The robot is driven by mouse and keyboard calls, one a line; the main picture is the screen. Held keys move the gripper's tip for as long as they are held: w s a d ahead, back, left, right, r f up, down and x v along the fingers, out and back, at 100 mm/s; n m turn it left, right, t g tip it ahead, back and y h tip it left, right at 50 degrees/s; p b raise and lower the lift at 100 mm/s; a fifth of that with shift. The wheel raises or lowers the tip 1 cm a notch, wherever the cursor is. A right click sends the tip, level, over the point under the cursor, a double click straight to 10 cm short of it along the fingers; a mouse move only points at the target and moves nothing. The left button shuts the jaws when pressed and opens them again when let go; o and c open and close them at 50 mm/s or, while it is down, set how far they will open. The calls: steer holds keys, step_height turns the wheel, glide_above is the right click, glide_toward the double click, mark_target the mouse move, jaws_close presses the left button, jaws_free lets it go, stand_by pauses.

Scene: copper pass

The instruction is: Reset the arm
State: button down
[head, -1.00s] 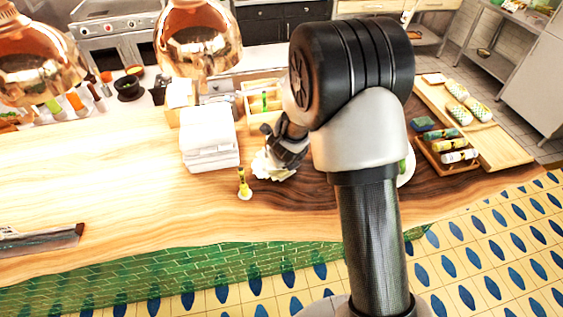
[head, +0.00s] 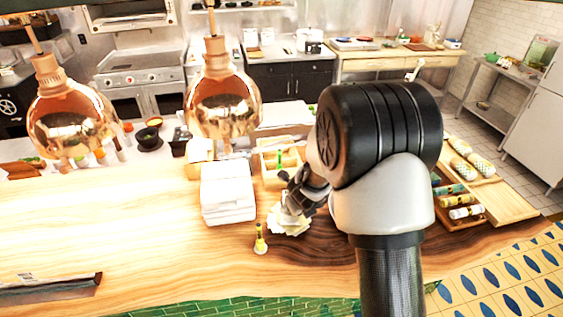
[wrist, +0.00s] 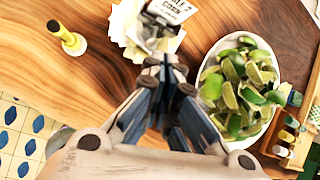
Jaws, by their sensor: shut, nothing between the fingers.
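My gripper (wrist: 165,85) is shut and empty in the wrist view. It is over the wooden counter (wrist: 98,88), close to a crumpled pile of white paper (wrist: 128,28) with a printed card (wrist: 172,10). In the head view my gripper (head: 293,205) is just above the paper pile (head: 290,222); I cannot tell whether it touches. My arm blocks the counter to the right of the gripper there.
A plate of lime wedges (wrist: 243,85) lies right of my gripper. A small yellow bottle (head: 260,240) and a white stack (head: 228,195) stand to the left. Trays (head: 500,205) sit at right, and copper lamps (head: 222,105) hang over the counter.

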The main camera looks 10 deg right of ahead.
steer(key=s+a+r+n+y+b, duration=0.2)
steer(key=s+a+r+n+b, duration=0.2)
steer(key=s+n+b, duration=0.4)
steer(key=s+a+r+n+y+b, duration=0.2)
steer(key=s+a+r+n+b, duration=0.15)
steer(key=s+n, duration=0.45)
steer(key=s+d+f+n+g+h+b, duration=0.1)
steer(key=s+d+f+n+b, duration=0.1)
steer(key=s+n+b, duration=0.3)
steer(key=s+d+f+n+h+b, duration=0.1)
steer(key=s+f+n+b, duration=0.3)
steer(key=s+n, duration=0.7)
steer(key=s+d+b, duration=0.1)
steer(key=s, duration=0.1)
steer(key=shift+s+f+n+g+h, duration=0.35)
steer(key=shift+f+n+g+h, duration=0.05)
